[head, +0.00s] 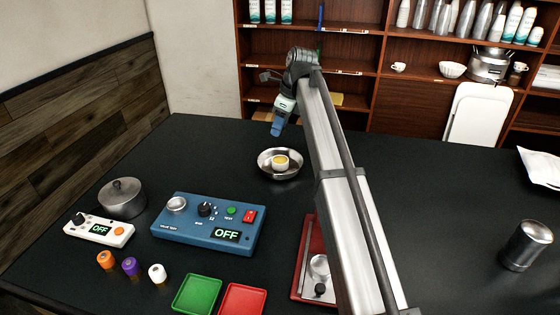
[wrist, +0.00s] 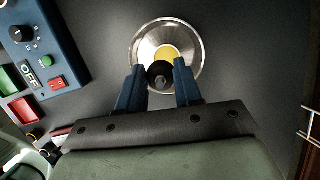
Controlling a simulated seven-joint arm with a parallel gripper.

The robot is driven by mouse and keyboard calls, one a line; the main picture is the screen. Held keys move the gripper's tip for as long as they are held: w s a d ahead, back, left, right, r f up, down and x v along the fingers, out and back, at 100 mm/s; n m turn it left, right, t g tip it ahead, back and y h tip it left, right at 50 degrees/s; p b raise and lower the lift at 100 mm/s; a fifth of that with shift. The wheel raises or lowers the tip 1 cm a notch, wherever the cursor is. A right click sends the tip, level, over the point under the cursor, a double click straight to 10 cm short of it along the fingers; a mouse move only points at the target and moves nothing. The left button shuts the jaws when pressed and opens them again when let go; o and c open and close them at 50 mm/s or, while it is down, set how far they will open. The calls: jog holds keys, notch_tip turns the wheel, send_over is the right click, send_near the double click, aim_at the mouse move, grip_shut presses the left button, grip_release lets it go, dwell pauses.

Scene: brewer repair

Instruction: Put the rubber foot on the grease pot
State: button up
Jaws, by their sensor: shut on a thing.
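The grease pot (head: 281,162) is a small pale pot with yellow grease, standing in a shiny metal dish (head: 264,168) on the dark table. In the wrist view its yellow grease (wrist: 168,52) shows near the middle of the dish. My gripper (head: 277,130) is raised above the table, just behind the dish in the head view. In the wrist view its blue fingers (wrist: 160,76) are shut on the rubber foot (wrist: 154,71), a round black piece with a metal bolt end. The foot overlaps the pot's near edge in that view; I cannot tell the height gap. The foot is not discernible in the head view.
A blue test box (head: 190,228) reading OFF, a white panel (head: 84,231) and a lidded metal pot (head: 122,200) stand left. Green (head: 197,294) and red (head: 243,299) trays lie in front. A metal canister (head: 526,245) stands right. Table around the dish is clear.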

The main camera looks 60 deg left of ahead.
aim_at(277, 159)
jog(key=shift+w+a+m+t, duration=0.1)
jog(key=shift+a+m+t, duration=0.05)
jog(key=shift+m, duration=0.45)
jog(key=shift+w+a+m+t, duration=0.1)
jog(key=shift+m+t, duration=0.05)
jog(key=shift+m, duration=0.45)
jog(key=shift+f, duration=4.95)
jog(key=o, duration=1)
jog(key=shift+f, duration=0.1)
jog(key=shift+o, duration=0.2)
jog(key=v, duration=1.2)
jog(key=shift+d, duration=0.2)
